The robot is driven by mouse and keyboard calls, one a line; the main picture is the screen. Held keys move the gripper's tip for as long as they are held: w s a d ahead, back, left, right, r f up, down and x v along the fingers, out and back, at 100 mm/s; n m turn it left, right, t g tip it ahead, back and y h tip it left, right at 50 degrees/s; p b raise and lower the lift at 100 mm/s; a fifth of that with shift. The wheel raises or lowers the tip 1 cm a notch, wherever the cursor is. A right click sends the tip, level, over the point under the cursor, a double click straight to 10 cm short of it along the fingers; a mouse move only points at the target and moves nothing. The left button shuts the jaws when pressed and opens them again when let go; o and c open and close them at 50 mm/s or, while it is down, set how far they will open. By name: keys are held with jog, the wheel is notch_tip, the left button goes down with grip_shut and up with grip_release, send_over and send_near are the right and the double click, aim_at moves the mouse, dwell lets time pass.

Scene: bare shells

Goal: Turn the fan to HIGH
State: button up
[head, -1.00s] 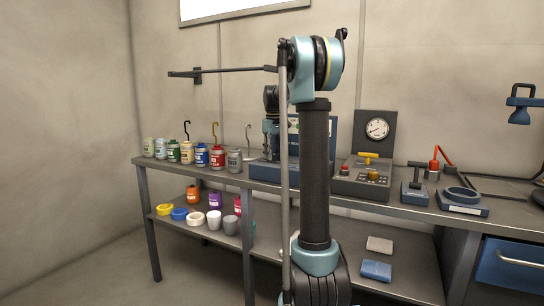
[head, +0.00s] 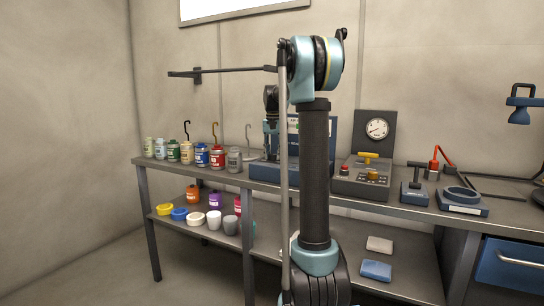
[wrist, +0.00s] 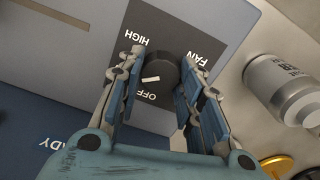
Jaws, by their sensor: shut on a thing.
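The fan knob (wrist: 168,73) is a dark round dial on a black plate (wrist: 150,25) marked HIGH, FAN and OFF in the wrist view. A short white mark shows on its left side, between HIGH and OFF; its exact setting is hard to tell. My gripper (wrist: 163,66) is shut on the knob, with a finger on each side of it. In the head view, the blue fan housing (head: 263,172) stands on the bench, partly behind my arm. The knob is hidden there.
Several paint jars (head: 187,152) line the bench's left end. A control box (head: 358,190) with a gauge behind it stands right of my arm.

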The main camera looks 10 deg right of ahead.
jog(key=m, duration=0.6)
jog(key=shift+w+m, duration=0.1)
jog(key=shift+m, duration=0.2)
jog(key=m, duration=0.6)
jog(key=shift+a+r, duration=0.1)
dwell(0.3)
jog(key=o, duration=1.1)
jog(key=shift+w, duration=0.1)
jog(key=shift+c, duration=0.2)
jog(key=shift+r, duration=0.5)
notch_tip(320, 180, up, 11)
jog(key=shift+f, duration=0.15)
